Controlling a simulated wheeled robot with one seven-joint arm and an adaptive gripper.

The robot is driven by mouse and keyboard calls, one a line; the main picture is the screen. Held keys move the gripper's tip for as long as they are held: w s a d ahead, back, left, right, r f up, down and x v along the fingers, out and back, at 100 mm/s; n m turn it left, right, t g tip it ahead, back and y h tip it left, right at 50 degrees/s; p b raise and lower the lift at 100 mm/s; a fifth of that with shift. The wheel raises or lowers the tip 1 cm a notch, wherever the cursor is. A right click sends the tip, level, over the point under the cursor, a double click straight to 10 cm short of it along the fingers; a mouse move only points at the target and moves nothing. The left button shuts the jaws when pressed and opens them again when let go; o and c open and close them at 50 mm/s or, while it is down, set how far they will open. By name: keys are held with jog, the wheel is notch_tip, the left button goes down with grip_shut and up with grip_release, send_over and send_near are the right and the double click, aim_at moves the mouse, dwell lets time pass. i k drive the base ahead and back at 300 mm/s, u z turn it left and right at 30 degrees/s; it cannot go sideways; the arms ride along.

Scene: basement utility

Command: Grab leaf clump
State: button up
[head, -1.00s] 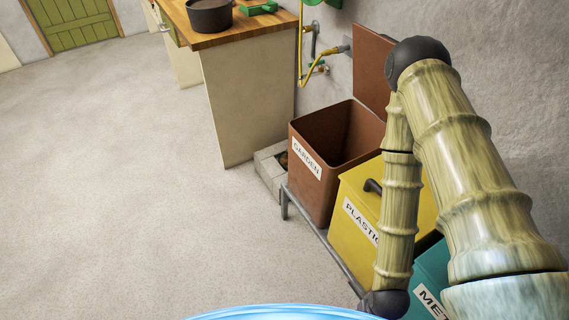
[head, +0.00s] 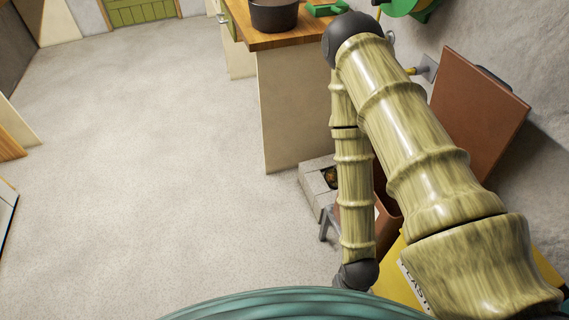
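A small brown and greenish clump (head: 329,178), which may be the leaf clump, sits in the dark opening of a low concrete block surround (head: 312,182). This surround is on the floor at the foot of the counter. The clump is small, and its exact shape cannot be told. My arm crosses the right half of the head view, just to the right of the surround. My gripper is not in view.
A wood-topped counter (head: 278,41) with a dark pot (head: 274,15) stands behind the surround. The floor (head: 150,190) at left is open.

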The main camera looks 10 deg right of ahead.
aim_at(330, 178)
jog(key=u, duration=0.25)
jog(key=i, duration=1.4)
jog(key=z, duration=0.5)
jog(key=i, duration=0.45)
jog(key=z, duration=0.25)
